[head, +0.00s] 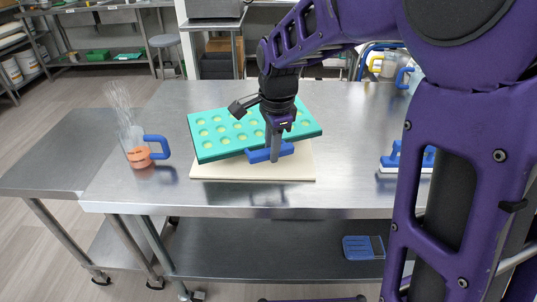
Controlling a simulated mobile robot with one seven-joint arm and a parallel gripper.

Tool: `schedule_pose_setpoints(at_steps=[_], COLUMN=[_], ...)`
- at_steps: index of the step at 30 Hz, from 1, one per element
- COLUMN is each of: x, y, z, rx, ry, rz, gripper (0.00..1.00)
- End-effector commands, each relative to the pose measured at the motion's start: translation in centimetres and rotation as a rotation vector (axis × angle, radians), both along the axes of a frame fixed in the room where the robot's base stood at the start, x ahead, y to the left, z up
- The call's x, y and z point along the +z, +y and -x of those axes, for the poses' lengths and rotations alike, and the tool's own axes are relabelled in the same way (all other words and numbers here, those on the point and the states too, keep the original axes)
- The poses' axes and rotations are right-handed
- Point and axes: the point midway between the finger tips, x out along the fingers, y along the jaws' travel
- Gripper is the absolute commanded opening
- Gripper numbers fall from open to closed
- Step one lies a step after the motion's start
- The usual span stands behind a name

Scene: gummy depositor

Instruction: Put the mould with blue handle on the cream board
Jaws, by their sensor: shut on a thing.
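The mould (215,143) is a flat teal tray with several round pale-green cavities and a blue handle (258,156) on its near edge. My gripper (275,157) is shut on the blue handle. The mould is tilted, its left side lower than its right. The cream board (240,173) lies flat on the steel table, below the mould, which hides much of its far part. The mould's left and right ends reach past the board. Whether the mould's lower edge touches the board cannot be told.
A clear jug (130,140) with orange contents, a blue handle and a whisk stands left on the steel table (330,195). A blue-handled tool (390,160) lies at right, partly behind my arm. A blue scale-like item (362,247) sits on the lower shelf.

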Motion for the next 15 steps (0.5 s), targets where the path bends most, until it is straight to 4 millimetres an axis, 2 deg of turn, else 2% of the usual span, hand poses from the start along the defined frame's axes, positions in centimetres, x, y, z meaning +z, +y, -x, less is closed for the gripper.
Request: schedule_pose_setpoints(at_steps=[9, 15], x=[-4.5, -5.2], y=[0.0, 0.1], z=[0.0, -0.1], rx=[0.000, 0.001], ry=[-0.001, -0.005], rz=[-0.001, -0.002], gripper=[0.00, 0.00])
